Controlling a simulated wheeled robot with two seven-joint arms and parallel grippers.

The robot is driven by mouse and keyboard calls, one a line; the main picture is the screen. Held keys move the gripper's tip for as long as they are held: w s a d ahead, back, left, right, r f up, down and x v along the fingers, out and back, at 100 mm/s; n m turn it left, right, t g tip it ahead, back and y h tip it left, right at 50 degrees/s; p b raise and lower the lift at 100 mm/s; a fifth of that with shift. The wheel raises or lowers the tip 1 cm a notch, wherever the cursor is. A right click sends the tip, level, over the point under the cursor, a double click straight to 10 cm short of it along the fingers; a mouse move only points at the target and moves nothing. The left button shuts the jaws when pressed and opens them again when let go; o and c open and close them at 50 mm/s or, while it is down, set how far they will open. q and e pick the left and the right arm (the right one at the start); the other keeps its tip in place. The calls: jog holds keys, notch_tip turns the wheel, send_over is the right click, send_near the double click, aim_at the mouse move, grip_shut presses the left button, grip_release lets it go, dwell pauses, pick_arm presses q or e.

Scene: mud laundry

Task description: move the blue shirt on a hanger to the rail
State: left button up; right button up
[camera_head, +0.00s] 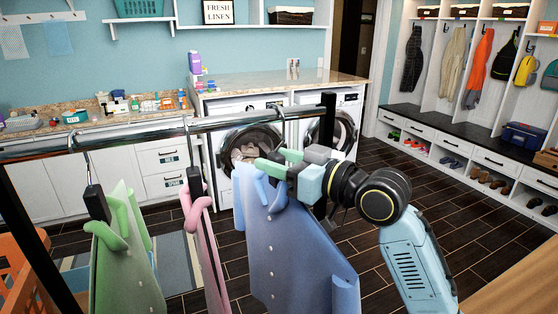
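The blue shirt (290,245) hangs upright from a hanger in the middle of the view. Its thin metal hook (281,122) reaches up to the metal rail (230,121) and appears to be over it. My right gripper (272,159) comes in from the right, its two pale green fingers on either side of the hanger's neck just below the rail. It looks shut on the neck, most of which the fingers hide. My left gripper is not in view.
A pink garment (208,255) and a green garment (125,265) hang on the same rail to the left. A black post (327,125) stands at the rail's far end. An orange basket (22,265) is at lower left. Washing machines (248,140) stand behind.

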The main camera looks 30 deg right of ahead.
jog(key=shift+o, duration=0.8)
jog(key=shift+f, duration=0.1)
jog(key=p+v, duration=0.5)
jog(key=v, duration=0.8)
jog(key=shift+s, duration=0.15)
